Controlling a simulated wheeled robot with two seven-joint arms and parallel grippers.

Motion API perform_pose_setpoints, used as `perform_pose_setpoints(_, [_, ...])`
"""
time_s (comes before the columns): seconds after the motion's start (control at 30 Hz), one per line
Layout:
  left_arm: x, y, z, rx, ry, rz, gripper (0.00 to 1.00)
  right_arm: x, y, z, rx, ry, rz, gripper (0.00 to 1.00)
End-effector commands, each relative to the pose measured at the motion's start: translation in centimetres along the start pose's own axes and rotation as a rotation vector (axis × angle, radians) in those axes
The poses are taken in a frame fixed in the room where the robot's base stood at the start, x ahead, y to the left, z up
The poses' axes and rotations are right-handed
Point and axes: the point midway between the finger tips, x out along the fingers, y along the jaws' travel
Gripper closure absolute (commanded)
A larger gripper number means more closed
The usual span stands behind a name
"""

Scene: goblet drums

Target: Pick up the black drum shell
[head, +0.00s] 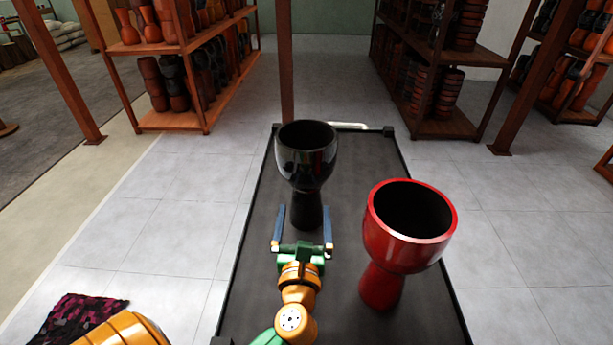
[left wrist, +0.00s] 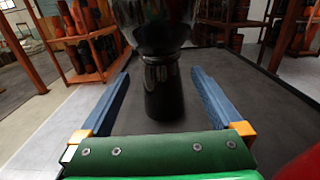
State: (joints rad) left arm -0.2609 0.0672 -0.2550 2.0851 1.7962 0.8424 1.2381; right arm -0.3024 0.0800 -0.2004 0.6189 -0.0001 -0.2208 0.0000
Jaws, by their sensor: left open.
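The black drum shell (head: 306,165) is a glossy goblet shape standing upright on the dark cart top (head: 345,290), with its open bowl up and its narrow stem down. My left gripper (head: 304,214) is open, its two blue fingers on either side of the stem. In the left wrist view the stem (left wrist: 164,95) stands between the spread fingers (left wrist: 160,88), with a visible gap on both sides. The bowl's top is cut off there. My right gripper is in neither view.
A red drum shell (head: 381,285) stands upright on the cart to the right of my left gripper. Wooden shelves with drums stand at the back left (head: 200,75) and back right (head: 440,85). The cart top behind and left of the black drum is clear.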

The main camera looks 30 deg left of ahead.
Motion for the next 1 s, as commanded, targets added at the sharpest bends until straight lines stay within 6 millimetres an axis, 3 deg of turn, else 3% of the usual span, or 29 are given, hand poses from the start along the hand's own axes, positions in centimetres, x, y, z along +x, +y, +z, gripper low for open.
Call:
perform_pose_setpoints(0.03, [0.0, 0.0, -1.5, 0.004, 0.001, -0.001, 0.00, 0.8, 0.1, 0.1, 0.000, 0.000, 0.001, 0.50])
perform_pose_setpoints(0.17, [1.6, -0.1, -0.8, 0.002, -0.005, -0.001, 0.00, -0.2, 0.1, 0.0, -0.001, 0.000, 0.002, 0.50])
perform_pose_setpoints(0.43, [6.9, -0.1, -0.8, 0.002, -0.004, -0.001, 0.00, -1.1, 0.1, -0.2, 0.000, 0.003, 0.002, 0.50])
perform_pose_setpoints(0.7, [7.5, 0.0, -1.0, 0.000, -0.001, -0.001, 0.00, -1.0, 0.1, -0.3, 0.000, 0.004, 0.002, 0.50])
perform_pose_setpoints(0.77, [7.5, 0.0, -1.0, 0.000, -0.001, -0.001, 0.14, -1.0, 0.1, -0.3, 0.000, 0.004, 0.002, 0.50])
perform_pose_setpoints(1.0, [7.5, 0.0, -1.0, 0.000, -0.001, -0.001, 0.78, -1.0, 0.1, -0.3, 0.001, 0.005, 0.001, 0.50])
